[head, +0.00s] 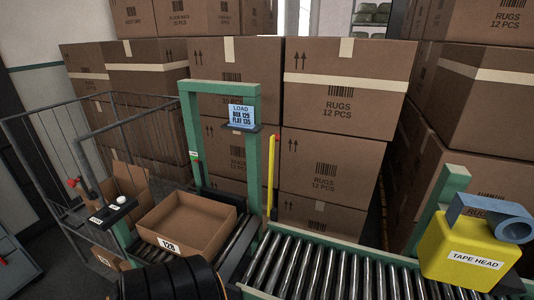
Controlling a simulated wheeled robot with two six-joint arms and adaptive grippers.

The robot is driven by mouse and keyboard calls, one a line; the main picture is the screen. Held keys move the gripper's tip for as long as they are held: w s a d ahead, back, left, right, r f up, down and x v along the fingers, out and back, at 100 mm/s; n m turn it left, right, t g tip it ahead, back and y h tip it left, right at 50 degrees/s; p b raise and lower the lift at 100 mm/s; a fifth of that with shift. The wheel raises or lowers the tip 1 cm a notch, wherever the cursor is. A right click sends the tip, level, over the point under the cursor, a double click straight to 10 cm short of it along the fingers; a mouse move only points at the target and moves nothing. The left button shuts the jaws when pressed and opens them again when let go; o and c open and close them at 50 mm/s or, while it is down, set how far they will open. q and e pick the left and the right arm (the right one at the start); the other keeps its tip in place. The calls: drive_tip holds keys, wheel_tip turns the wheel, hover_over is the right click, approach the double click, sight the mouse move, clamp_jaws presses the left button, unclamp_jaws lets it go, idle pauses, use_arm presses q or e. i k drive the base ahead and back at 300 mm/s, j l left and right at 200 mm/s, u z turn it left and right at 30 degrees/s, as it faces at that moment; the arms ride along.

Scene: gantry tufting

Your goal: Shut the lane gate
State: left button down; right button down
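A slim yellow bar (271,175) with a red tip stands upright at the right post of the green frame (254,165), at the left end of the roller conveyor (330,270). It looks like the lane gate's arm, raised clear of the rollers. An open cardboard box (188,224) labelled 128 sits left of it, on the rollers by the frame. A sign (241,115) on the frame reads LOAD, BOX 129, FLAT 135. Neither of my grippers shows. A dark ribbed shape at the bottom left hides part of the conveyor.
A wire cage (48,150) with a smaller open box (126,185) stands at the left. A yellow tape head (468,252) sits over the conveyor at the right. Stacked rug cartons (345,85) fill the back. The rollers between frame and tape head are clear.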

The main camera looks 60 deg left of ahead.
sight(275, 138)
drive_tip(key=u, duration=1.95)
